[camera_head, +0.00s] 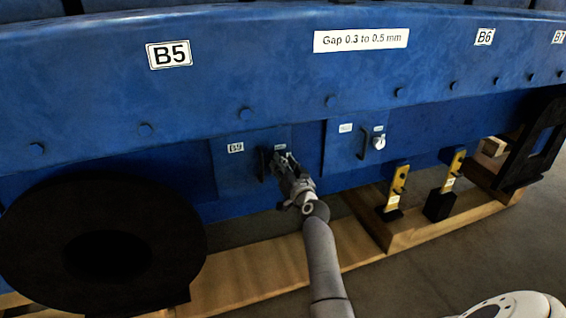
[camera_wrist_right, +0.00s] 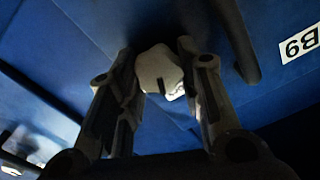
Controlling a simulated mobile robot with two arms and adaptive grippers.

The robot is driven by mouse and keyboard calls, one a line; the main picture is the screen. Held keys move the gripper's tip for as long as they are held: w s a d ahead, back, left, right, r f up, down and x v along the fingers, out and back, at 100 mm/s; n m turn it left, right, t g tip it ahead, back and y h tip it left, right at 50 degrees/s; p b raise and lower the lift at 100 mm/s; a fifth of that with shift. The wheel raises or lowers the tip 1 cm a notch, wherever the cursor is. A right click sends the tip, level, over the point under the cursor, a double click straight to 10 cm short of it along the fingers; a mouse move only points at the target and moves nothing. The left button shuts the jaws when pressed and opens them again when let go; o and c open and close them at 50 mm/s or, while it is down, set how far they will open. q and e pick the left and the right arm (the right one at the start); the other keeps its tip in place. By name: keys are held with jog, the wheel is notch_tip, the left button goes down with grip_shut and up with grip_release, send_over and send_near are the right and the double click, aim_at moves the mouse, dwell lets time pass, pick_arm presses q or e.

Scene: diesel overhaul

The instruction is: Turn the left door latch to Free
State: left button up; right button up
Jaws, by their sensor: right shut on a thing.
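The left door (camera_head: 230,172) is a blue panel labelled B9 on the lower side of the blue engine. Its latch is a pale grey faceted knob with a dark mark, seen in the right wrist view (camera_wrist_right: 158,70). My right gripper (camera_head: 283,162) reaches up to the door's right side, beside the dark handle (camera_head: 263,163). Its two fingers (camera_wrist_right: 157,62) are closed around the latch knob, one on each side. In the head view the gripper hides the latch. My left gripper is not in view.
The right door (camera_head: 343,150) has its own handle and a pale latch (camera_head: 379,143). A large black ring (camera_head: 150,230) stands at the left. Two yellow gauge-like pieces on black feet (camera_head: 397,185) stand at the right by a wooden pallet (camera_head: 400,237).

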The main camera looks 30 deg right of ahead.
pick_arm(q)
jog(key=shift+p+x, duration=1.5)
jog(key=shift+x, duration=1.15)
pick_arm(e)
jog(key=shift+d+f+m, duration=0.1)
jog(key=shift+m, duration=3.1)
jog(key=shift+d+f+m, duration=0.1)
jog(key=shift+m, duration=3.1)
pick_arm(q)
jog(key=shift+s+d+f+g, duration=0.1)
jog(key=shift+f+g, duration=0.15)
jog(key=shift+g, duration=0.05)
pick_arm(e)
jog(key=o, duration=1)
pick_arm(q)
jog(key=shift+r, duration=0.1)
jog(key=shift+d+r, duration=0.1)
pick_arm(e)
jog(key=shift+s, duration=0.1)
jog(key=v, duration=1.2)
